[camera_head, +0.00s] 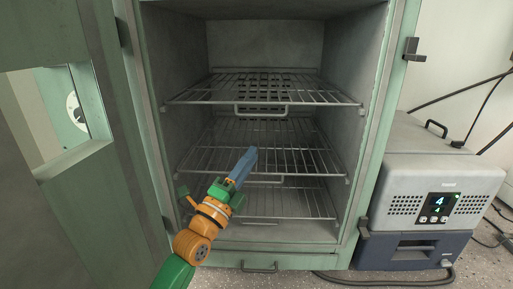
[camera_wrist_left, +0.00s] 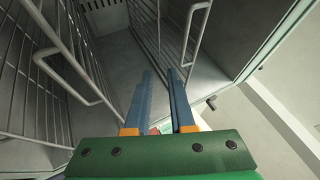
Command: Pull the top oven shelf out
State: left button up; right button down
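The top oven shelf (camera_head: 200,96) is a wire rack lying level inside the open oven, with a U-shaped wire handle (camera_head: 262,113) hanging at the middle of its front edge. My left gripper (camera_head: 249,156) is in front of the oven, below and slightly left of that handle and apart from it. In the left wrist view, its two blue fingers (camera_wrist_left: 160,76) stand apart with nothing held between them. Two racks with handles show there, on either side of the fingers; I cannot tell for sure which is the top one. My right gripper is in no view.
A middle shelf (camera_head: 310,162) and a bottom shelf (camera_head: 290,203) sit below. The green oven door (camera_head: 122,160) stands open at the left. A grey and blue control unit (camera_head: 420,185) stands right of the oven, with cables behind it.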

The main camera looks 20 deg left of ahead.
pick_arm(q)
jog(key=w+r+m+t+p, duration=0.1)
jog(key=w+r+p, duration=0.1)
jog(key=w+r, duration=0.3)
notch_tip(320, 180, up, 2)
jog(key=shift+w+r+t+y, duration=0.1)
jog(key=shift+w+t+y, duration=0.2)
jog(key=shift+w, duration=0.1)
jog(key=shift+a, duration=0.1)
grip_shut()
dwell(1.0)
